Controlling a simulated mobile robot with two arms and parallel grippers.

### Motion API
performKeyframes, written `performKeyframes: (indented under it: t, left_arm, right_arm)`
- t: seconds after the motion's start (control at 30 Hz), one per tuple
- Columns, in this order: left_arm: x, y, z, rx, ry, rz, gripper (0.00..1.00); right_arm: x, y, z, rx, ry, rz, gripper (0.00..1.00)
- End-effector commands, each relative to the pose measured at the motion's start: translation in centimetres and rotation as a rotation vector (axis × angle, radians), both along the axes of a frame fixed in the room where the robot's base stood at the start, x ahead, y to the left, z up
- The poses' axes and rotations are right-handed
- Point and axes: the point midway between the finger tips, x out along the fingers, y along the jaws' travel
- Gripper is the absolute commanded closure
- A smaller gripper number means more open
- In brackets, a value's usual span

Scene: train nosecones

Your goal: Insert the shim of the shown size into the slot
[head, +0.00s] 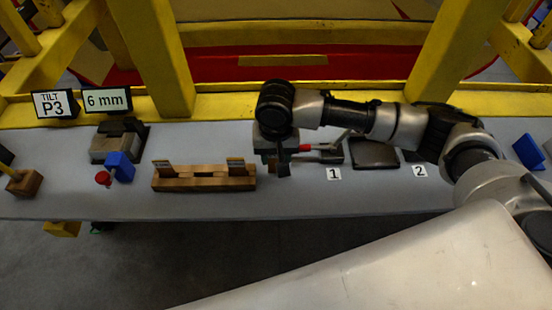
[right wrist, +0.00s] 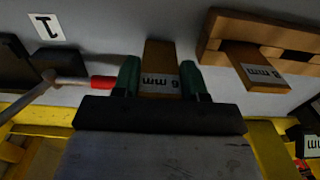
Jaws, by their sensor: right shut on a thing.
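A sign reading 6 mm (head: 106,100) stands at the back left. My right gripper (head: 277,165) is low over the bench, right of a wooden rack (head: 205,185). In the right wrist view its green fingertips (right wrist: 160,78) are shut on a brown shim (right wrist: 160,53) with a white mm label; the label is upside down and its number is hard to read. Another labelled shim (right wrist: 257,66) sits in the rack, which also shows in that view (right wrist: 225,27). Which opening is the slot, I cannot tell. My left gripper is out of view.
A red-tipped lever (head: 305,148) is close beside my right gripper, near the card marked 1 (head: 333,174). A dark plate (head: 374,154) lies farther right. A grey block fixture (head: 112,148) stands left of the rack. Yellow posts (head: 152,50) rise behind the bench.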

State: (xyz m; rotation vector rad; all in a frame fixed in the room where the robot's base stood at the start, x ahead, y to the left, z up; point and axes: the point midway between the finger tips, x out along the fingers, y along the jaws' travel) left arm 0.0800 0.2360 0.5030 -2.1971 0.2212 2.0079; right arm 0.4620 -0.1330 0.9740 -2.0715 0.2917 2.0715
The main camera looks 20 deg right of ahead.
Motion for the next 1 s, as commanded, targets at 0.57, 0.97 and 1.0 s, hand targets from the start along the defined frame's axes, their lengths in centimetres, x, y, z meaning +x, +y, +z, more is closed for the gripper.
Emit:
performKeyframes:
  t: [0.57,0.97,1.0]
  left_arm:
    - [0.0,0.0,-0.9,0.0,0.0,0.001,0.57]
    - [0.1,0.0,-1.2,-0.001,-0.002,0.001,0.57]
    - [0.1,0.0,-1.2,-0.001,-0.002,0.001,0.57]
  right_arm:
    - [-1.8,-0.4,5.0,0.001,0.0,0.003,0.91]
    - [-9.6,-2.2,10.0,0.0,-0.002,0.002,0.91]
    - [-10.1,-2.3,10.3,0.0,-0.002,0.001,0.91]
